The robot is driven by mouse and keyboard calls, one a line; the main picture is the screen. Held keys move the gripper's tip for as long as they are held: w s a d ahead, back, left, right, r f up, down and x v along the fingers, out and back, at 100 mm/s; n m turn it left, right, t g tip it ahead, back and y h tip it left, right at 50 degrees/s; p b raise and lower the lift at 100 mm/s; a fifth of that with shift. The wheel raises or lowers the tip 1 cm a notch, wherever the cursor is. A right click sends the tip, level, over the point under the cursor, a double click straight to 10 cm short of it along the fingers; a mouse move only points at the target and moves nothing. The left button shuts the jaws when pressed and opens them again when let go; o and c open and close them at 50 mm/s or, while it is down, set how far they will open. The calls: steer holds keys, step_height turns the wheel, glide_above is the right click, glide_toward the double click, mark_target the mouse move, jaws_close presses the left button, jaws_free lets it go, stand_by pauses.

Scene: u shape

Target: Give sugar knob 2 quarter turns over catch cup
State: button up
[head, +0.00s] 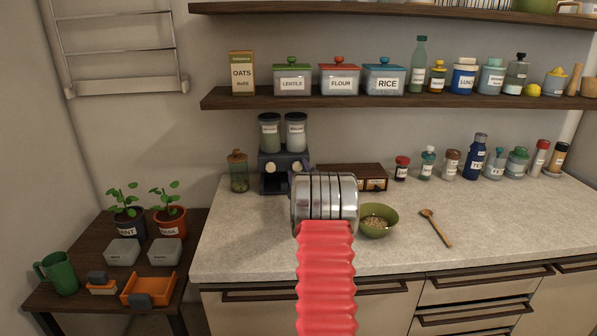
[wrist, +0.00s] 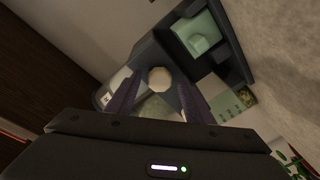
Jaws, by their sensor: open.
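A dark dispenser (head: 284,160) stands on the counter against the wall, with two labelled jars (head: 269,132) (head: 295,132) on top and pale knobs on its front. Its jar labels are too small to read surely. In the wrist view a round cream knob (wrist: 159,77) shows between the purple fingers of my gripper (wrist: 160,88). The gripper is open around the knob's sides; I cannot tell whether it touches. A pale green cup-like thing (wrist: 198,36) sits in the dark bay beside it, possibly the catch cup. In the head view my arm hides most of the gripper.
A wooden drawer box (head: 350,178) is right of the dispenser, and a lidded glass jar (head: 238,171) is left. A green bowl (head: 377,220) and wooden spoon (head: 436,228) lie to the right. A shelf (head: 400,98) with jars hangs above. The counter's front left is clear.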

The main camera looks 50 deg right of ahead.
steer(key=shift+c, duration=0.5)
steer(key=c, duration=0.9)
steer(key=shift+f, duration=0.1)
steer(key=shift+m, duration=1.3)
steer(key=o, duration=1)
steer(key=shift+h, duration=0.3)
steer(key=shift+s+a, duration=0.1)
